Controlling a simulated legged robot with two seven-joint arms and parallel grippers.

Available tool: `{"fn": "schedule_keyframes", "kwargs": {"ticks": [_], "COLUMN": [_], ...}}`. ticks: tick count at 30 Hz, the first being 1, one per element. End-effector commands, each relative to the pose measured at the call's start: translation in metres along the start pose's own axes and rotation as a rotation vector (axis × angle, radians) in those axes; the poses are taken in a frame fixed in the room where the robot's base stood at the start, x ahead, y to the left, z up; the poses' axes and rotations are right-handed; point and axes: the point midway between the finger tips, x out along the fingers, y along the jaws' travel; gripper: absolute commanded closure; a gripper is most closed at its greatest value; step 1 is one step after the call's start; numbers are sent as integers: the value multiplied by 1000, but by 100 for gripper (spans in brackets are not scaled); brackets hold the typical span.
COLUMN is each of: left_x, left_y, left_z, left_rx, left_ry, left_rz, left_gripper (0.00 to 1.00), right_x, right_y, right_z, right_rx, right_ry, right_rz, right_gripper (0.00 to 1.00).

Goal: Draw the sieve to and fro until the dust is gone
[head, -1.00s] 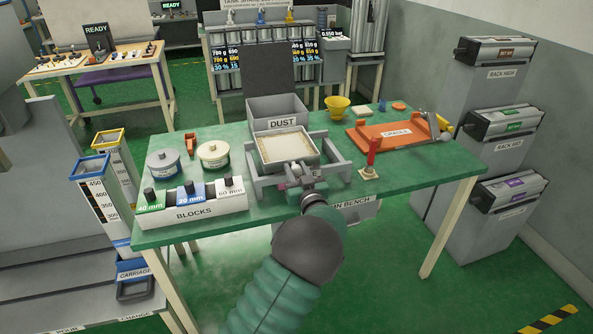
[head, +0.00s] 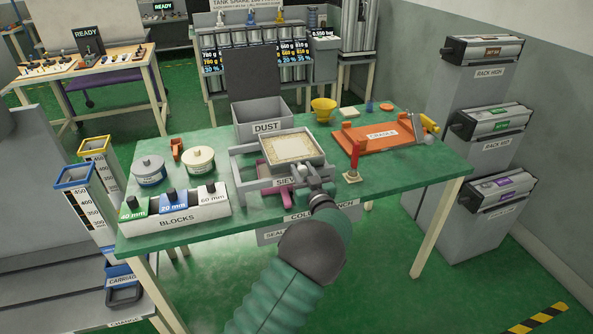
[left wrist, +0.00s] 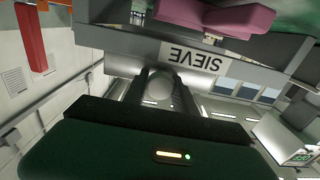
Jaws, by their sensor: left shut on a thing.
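The sieve (head: 302,165) is a square grey tray with a pale patch of material inside and a brownish, speckled border around it. It sits toward the right side of its grey rail frame (head: 238,178), which carries a SIEVE label in the left wrist view (left wrist: 192,58). My left gripper (head: 308,181) is at the sieve's front and shut on it; a round grey knob shows between the dark fingers in the left wrist view (left wrist: 165,90). The exact grip is partly hidden by the wrist. The DUST bin (head: 266,128) stands behind the sieve. My right gripper is not in view.
A red post (head: 353,162) stands just right of the frame. The orange cradle (head: 380,140) is farther right. The blocks rack (head: 178,218) and two round tins lie left. A pink piece (head: 279,192) shows under the sieve's left side.

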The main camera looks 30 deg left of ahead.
Motion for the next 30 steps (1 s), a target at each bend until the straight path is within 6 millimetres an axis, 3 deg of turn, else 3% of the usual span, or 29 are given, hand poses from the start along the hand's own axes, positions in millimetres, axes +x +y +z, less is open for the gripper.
{"fn": "schedule_keyframes", "kwargs": {"ticks": [8, 9, 13, 23, 26, 30], "left_x": [-4, -4, -3, -5, -18, -55], "left_y": [5, 5, 6, 4, 5, 7], "left_z": [5, 5, 4, 3, 2, 1], "left_rx": [1, 1, 2, 1, 1, 3], "left_ry": [-11, -11, -9, -7, -8, -8], "left_rz": [12, 12, 11, 9, 10, 14], "left_gripper": [100, 64, 48, 48, 48, 48], "right_x": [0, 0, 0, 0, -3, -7], "right_y": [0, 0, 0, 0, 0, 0], "right_z": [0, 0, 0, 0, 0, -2], "right_rx": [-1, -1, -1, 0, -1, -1], "right_ry": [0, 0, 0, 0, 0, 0], "right_rz": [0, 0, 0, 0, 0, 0], "right_gripper": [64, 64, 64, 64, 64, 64]}}
